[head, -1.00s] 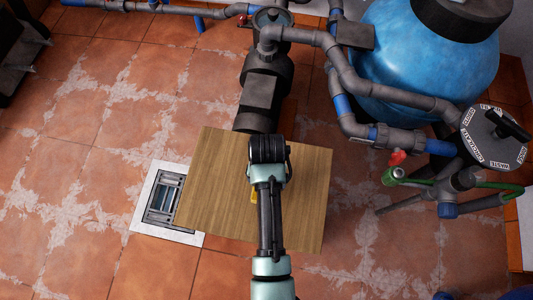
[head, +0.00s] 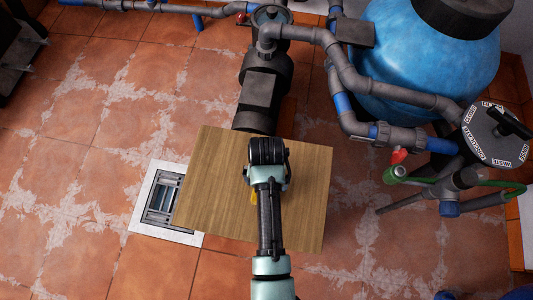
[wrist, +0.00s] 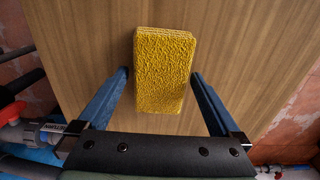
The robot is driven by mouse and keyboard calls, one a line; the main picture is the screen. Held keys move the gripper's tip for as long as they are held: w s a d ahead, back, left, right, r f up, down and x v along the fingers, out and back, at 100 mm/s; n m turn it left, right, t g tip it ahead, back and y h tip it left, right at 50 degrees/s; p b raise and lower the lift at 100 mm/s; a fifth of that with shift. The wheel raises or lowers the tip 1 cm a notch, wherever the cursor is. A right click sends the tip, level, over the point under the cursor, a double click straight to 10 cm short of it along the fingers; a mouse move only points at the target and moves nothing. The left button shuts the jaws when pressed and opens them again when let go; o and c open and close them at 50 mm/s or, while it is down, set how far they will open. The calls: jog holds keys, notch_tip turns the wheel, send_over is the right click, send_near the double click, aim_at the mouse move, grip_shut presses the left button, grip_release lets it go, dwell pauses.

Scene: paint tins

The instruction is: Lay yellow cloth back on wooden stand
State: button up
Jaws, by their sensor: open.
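The yellow cloth (wrist: 165,68) is a folded, thick rectangular pad with a rough surface. In the wrist view it lies against the wooden top of the stand, apparently resting on it. My gripper (wrist: 160,76) is open, one blue finger on each side of the cloth, with a visible gap on both sides. In the head view the wooden stand (head: 215,190) is a square light-brown top below my arm. Only a small yellow bit of the cloth (head: 254,197) shows there beside my arm; the rest is hidden.
A metal floor drain (head: 163,203) in a pale frame lies left of the stand. A dark pump (head: 262,100) with grey pipes stands behind it. A blue tank (head: 420,75) and a valve with a red handle (head: 399,156) are at the right. Tiled floor at left is clear.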

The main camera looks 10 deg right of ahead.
notch_tip(320, 180, up, 12)
jog(key=p, duration=0.4)
jog(key=w+r+n+t, duration=0.1)
jog(key=w+r+t, duration=0.8)
jog(key=w+r, duration=0.8)
jog(key=w+r+n+t, duration=0.1)
jog(key=w+r+t, duration=0.15)
jog(key=r, duration=0.65)
jog(key=w+r+t, duration=0.1)
jog(key=r+t, duration=0.2)
jog(key=r, duration=0.6)
jog(key=s+a+r+t, duration=0.1)
jog(key=s+r+t, duration=0.15)
jog(key=r, duration=0.55)
jog(key=s+a+r+t, duration=0.1)
jog(key=r+t, duration=0.2)
jog(key=r, duration=0.6)
jog(key=s+r+n+t, duration=0.1)
jog(key=s+r+t, duration=0.6)
jog(key=s+r, duration=0.5)
notch_tip(320, 180, up, 4)
jog(key=shift+a+r+n, duration=0.2)
jog(key=shift+a+n, duration=0.1)
jog(key=shift+a, duration=0.1)
jog(key=shift+r, duration=0.1)
